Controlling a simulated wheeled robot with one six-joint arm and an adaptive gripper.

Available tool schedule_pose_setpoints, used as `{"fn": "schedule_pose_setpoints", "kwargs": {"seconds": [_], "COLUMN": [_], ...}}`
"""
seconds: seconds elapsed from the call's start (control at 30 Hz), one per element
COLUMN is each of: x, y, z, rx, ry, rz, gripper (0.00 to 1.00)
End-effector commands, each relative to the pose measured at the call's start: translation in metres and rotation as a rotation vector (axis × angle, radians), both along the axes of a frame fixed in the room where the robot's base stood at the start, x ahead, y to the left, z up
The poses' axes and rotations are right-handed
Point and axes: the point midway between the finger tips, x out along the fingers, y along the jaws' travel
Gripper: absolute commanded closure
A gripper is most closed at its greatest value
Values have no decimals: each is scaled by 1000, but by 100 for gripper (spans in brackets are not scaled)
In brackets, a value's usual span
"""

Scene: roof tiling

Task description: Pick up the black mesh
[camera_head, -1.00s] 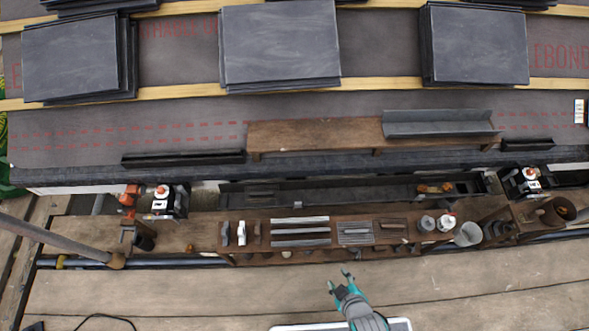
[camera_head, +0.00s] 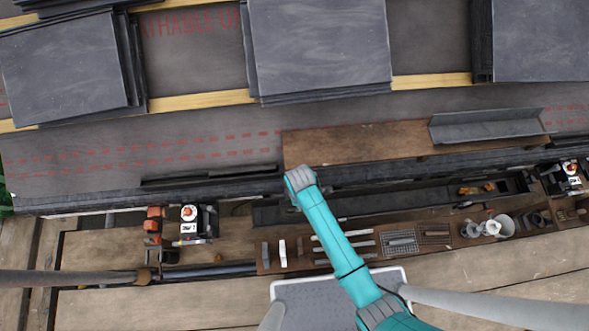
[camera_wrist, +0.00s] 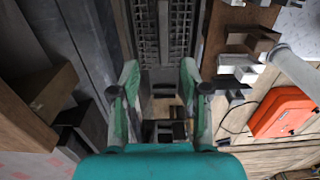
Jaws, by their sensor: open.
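In the wrist view my gripper (camera_wrist: 160,80) is open, with one green-and-grey finger on each side and nothing between the tips. Beyond the tips lies a black mesh (camera_wrist: 162,32), a long dark piece with rows of small openings, reaching the top edge of the picture. My fingers appear apart from it; the exact gap is hard to judge. In the head view my turquoise arm ends over the long dark trough behind the tool shelf, and the fingers are hidden. I cannot clearly make out the mesh's openings in the head view.
The wooden tool shelf (camera_head: 263,253) holds several small parts and a grey grate (camera_head: 400,240). An orange box (camera_wrist: 284,112) is at right in the wrist view. A wooden board (camera_head: 350,145) carries a grey metal angle (camera_head: 485,127). Slate stacks (camera_head: 320,45) lie on the roof.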

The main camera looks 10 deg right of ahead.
Motion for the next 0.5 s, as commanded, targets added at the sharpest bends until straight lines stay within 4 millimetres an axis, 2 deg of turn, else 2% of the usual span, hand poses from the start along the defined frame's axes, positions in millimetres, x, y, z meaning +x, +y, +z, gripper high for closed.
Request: {"fn": "schedule_pose_setpoints", "kwargs": {"seconds": [0.2,0.5], "x": [-1,-2], "y": [0,0], "z": [-33,-55], "rx": [0,0], "ry": [1,-1], "rz": [-1,-2], "gripper": [54,54]}}
